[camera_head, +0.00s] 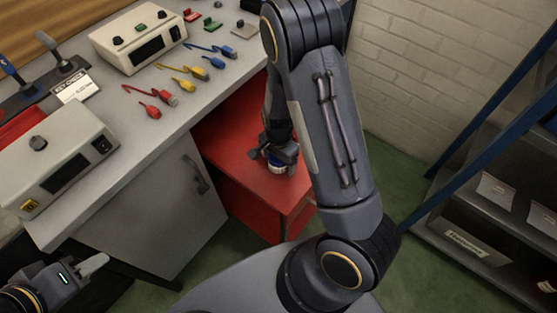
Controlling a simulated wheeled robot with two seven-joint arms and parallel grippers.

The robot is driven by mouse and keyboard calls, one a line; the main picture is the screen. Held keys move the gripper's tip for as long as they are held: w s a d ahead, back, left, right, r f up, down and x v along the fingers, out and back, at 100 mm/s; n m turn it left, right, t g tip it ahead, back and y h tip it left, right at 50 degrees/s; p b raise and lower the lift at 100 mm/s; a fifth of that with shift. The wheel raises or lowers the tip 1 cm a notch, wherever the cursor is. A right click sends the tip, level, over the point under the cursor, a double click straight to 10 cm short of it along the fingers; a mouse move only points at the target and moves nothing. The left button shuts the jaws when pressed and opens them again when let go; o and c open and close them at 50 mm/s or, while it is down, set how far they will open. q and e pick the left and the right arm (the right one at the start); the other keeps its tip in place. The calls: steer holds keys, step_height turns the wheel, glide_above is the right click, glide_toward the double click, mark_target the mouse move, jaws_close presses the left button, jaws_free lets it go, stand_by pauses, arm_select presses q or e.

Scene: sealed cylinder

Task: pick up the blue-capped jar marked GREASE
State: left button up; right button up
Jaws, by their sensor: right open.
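A small jar (277,168) with a blue and a pale part showing stands on the red cabinet top below the bench. My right gripper (280,157) is open, reaching down over the jar with its fingers close about it. The gripper hides much of the jar, and no marking on it can be read. Whether the fingers touch it cannot be told. My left gripper (94,264) is at the lower left, in front of the bench and far from the jar. Its finger opening cannot be made out.
The red cabinet (232,153) is otherwise clear on its visible top. The grey bench (180,115) beside it holds instrument boxes (138,38) and coloured cables (180,85). A shelf rack (490,235) stands at the right, with green floor between.

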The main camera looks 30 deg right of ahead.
steer(key=c, duration=1.1)
steer(key=shift+r, duration=0.1)
